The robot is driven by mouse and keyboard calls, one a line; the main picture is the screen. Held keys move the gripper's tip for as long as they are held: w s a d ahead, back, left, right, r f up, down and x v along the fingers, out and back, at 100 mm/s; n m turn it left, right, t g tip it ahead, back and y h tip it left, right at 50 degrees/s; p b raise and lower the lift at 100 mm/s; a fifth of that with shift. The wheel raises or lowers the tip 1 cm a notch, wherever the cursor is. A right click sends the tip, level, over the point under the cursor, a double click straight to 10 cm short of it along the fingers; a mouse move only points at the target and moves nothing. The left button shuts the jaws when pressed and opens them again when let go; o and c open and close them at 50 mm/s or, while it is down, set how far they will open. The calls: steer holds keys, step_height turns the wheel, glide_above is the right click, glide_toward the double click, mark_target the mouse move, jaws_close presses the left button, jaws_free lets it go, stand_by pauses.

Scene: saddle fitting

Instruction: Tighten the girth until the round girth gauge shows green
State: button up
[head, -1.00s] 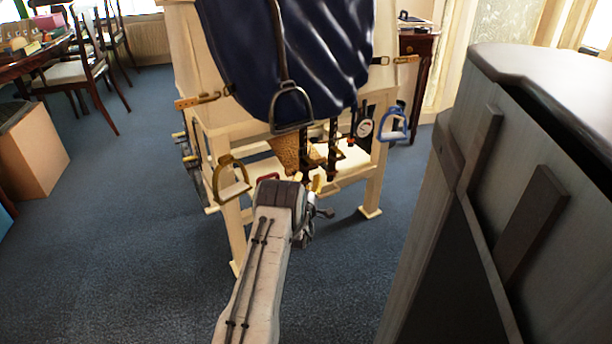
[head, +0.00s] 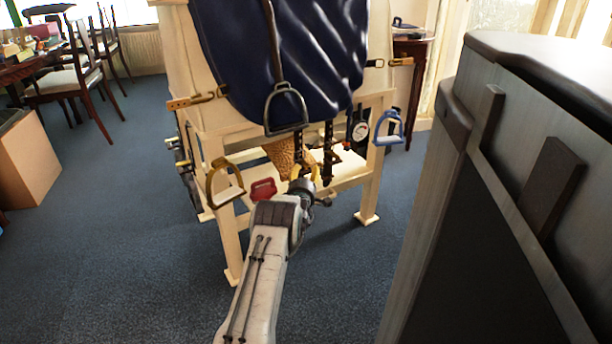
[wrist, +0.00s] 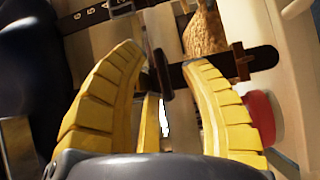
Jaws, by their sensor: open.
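The navy saddle cover (head: 290,60) hangs over a cream wooden stand. Dark hanging straps with buckles (head: 328,150) come down below it. The round girth gauge (head: 360,131) has a pale face and hangs right of the straps; its colour reading is too small to tell. My gripper (head: 305,178) is in front of the straps' lower ends, mostly hidden by my wrist. In the wrist view my yellow fingers (wrist: 163,62) are open and spread. A dark strap end (wrist: 160,75) shows between them, and a dark strap with a brown keeper (wrist: 255,62) passes by the right fingertip; contact is unclear.
A brass stirrup (head: 223,185) and a red object (head: 263,190) are left of my gripper. A brown textured object (head: 285,157) is behind the straps. A grey wooden cabinet (head: 500,180) fills the right side.

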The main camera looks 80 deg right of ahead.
steer(key=shift+o, duration=0.2)
steer(key=shift+d, duration=0.1)
jaws_close()
stand_by(0.4)
